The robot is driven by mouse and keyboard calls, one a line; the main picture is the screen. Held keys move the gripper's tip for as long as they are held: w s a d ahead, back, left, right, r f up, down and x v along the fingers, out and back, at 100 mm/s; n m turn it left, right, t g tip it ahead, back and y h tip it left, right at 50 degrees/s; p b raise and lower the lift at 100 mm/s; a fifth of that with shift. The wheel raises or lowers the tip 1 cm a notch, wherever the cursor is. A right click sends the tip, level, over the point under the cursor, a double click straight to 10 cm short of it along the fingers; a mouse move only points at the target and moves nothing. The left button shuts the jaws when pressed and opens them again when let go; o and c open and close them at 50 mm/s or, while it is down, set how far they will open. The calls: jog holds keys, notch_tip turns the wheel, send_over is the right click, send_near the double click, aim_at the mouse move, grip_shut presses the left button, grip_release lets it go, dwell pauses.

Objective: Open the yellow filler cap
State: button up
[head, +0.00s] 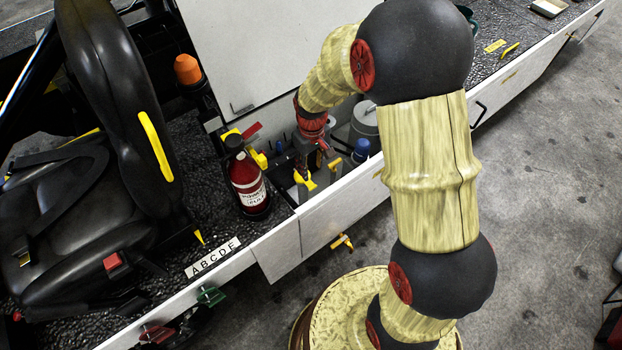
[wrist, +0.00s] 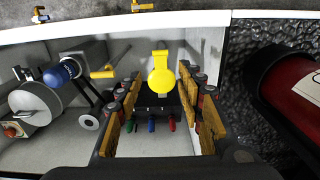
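The yellow filler cap (wrist: 161,76) has a round body and a narrow upright tab. It stands on a dark block in the open compartment, and in the head view the yellow cap (head: 305,181) shows just below my gripper (head: 309,158). In the wrist view my gripper (wrist: 160,100) is open, one finger on each side, with the cap framed between and just beyond the fingertips. I see no finger touching it. How far the fingers stand from the cap in depth I cannot tell.
A red extinguisher (head: 247,183) stands left of the compartment. A blue-capped part (head: 361,149), a grey canister (head: 366,122) and a yellow lever (wrist: 104,72) sit beside the cap. A raised white lid (head: 262,50) stands behind. Compartment walls are close around my gripper.

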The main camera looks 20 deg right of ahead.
aim_at(311, 185)
notch_tip(311, 185, down, 9)
jog(key=shift+f+b, duration=0.15)
jog(key=shift+b, duration=1)
jog(key=shift+c, duration=0.8)
jog(key=c, duration=0.7)
grip_shut()
